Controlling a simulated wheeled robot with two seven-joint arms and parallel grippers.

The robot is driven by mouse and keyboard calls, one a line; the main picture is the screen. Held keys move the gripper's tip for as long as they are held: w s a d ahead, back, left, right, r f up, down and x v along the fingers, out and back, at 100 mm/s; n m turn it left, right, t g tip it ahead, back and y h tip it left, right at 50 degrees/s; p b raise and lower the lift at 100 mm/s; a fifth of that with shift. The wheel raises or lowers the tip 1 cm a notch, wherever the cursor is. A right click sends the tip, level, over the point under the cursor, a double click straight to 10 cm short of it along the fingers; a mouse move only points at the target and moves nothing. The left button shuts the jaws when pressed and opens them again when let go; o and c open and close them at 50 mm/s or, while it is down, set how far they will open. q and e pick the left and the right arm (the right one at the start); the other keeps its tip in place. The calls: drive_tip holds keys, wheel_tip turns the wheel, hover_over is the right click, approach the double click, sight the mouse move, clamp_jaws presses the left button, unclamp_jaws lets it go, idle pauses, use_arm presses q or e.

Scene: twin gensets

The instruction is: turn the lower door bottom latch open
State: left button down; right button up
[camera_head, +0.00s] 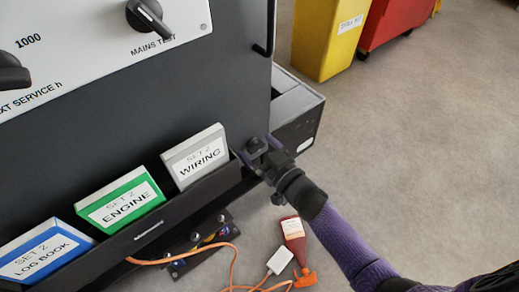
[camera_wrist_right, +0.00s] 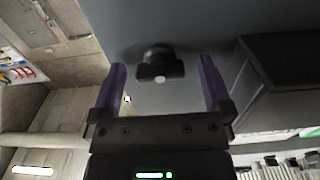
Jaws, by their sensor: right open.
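The lower door bottom latch (camera_wrist_right: 154,70) is a black knob with a flat bar handle on the dark grey door (camera_wrist_right: 190,20). In the right wrist view the bar lies roughly across the picture. My right gripper (camera_wrist_right: 161,64) is open, with one purple finger on either side of the latch and a gap to each. In the head view the right gripper (camera_head: 259,149) is at the lower right corner of the dark door (camera_head: 150,95), around the latch (camera_head: 255,145). My left gripper is not in view.
A black rack with the wiring (camera_head: 197,158), engine (camera_head: 122,202) and log book (camera_head: 45,252) binders runs along the door's bottom. A red bottle (camera_head: 292,235) and an orange cable (camera_head: 233,262) lie on the floor. A yellow bin (camera_head: 325,40) and red bin (camera_head: 392,22) stand behind.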

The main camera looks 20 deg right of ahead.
drive_tip(key=c, duration=1.3)
drive_tip(key=shift+n, duration=0.7)
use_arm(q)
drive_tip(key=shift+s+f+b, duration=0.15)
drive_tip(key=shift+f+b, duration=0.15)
use_arm(e)
drive_tip(key=n, duration=1.6)
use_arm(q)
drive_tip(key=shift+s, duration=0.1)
use_arm(e)
drive_tip(key=shift+n, duration=0.4)
